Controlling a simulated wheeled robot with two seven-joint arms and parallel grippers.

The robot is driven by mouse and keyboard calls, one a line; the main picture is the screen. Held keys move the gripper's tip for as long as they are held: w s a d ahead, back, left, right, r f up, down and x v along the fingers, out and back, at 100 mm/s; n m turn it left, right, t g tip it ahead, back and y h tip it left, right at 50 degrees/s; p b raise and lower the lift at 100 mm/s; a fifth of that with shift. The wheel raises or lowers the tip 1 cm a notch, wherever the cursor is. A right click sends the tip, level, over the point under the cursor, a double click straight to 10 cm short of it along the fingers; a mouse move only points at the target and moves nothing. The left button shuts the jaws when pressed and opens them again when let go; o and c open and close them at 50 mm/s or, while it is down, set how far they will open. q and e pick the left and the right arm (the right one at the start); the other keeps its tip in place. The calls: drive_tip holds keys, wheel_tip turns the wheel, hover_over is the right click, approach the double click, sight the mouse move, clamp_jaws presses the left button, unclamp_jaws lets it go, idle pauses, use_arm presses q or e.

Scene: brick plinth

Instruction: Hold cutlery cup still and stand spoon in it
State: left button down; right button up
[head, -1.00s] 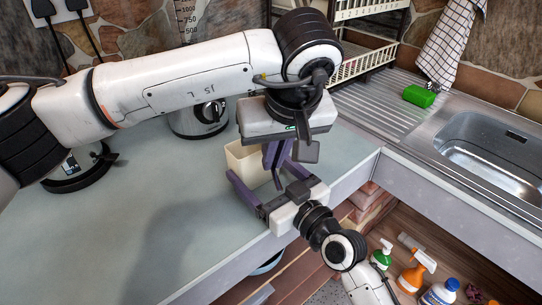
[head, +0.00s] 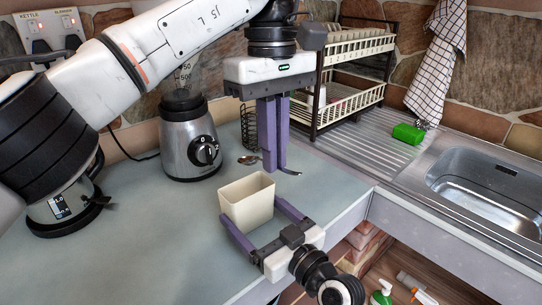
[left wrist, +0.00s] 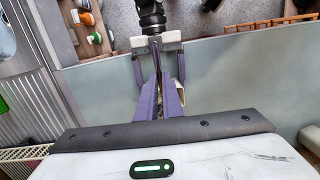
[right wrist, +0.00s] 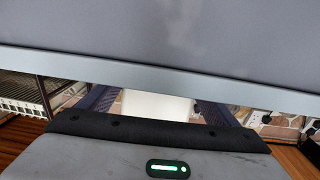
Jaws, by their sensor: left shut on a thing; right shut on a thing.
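The cream, square cutlery cup (head: 247,204) stands upright near the counter's front edge. My right gripper (head: 251,211) is shut on it, one finger on each side; the cup also shows pale between the fingers in the right wrist view (right wrist: 155,105). My left gripper (head: 274,168) points down behind the cup, its fingers close together on the spoon (head: 248,160). The spoon lies roughly level, bowl to the left and handle to the right of the fingers. Its middle is hidden by them. I cannot tell whether it touches the counter. In the left wrist view the spoon is hidden.
A blender (head: 190,140) stands at the back left, with a dark wire holder (head: 249,125) behind my left gripper. The counter left of the cup is clear.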

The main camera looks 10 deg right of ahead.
use_arm(q)
drive_tip(key=n+g+h, duration=0.1)
drive_tip(key=r+n+h, duration=0.1)
drive_tip(key=w+n+g+h, duration=0.1)
drive_tip(key=shift+a+r+g, duration=0.2)
drive_tip(key=shift+r+g, duration=0.05)
drive_tip(key=shift+g, duration=0.05)
drive_tip(key=shift+w+a+r+n+h, duration=0.2)
drive_tip(key=shift+n+h, duration=0.1)
drive_tip(key=shift+h, duration=0.25)
drive_tip(key=shift+w+a+r+n+h, duration=0.15)
drive_tip(key=shift+n+h, duration=0.15)
drive_tip(key=shift+h, duration=0.25)
drive_tip(key=n+h, duration=0.1)
drive_tip(key=w+a+r+n+h, duration=0.1)
drive_tip(key=h, duration=0.1)
drive_tip(key=shift+w+r+g, duration=0.2)
drive_tip(key=shift+g, duration=0.1)
drive_tip(key=w+a+r+n+t+h, duration=0.2)
drive_tip(key=w+a+r+n+h, duration=0.15)
drive_tip(key=a+h, duration=0.2)
approach(260, 159)
drive_tip(key=w+d+f, duration=0.3)
drive_tip(key=d+f, duration=0.1)
drive_tip(key=f, duration=0.2)
drive_tip(key=shift+f, duration=0.4)
drive_tip(key=c, duration=1.8)
unclamp_jaws()
drive_tip(key=shift+c, duration=0.2)
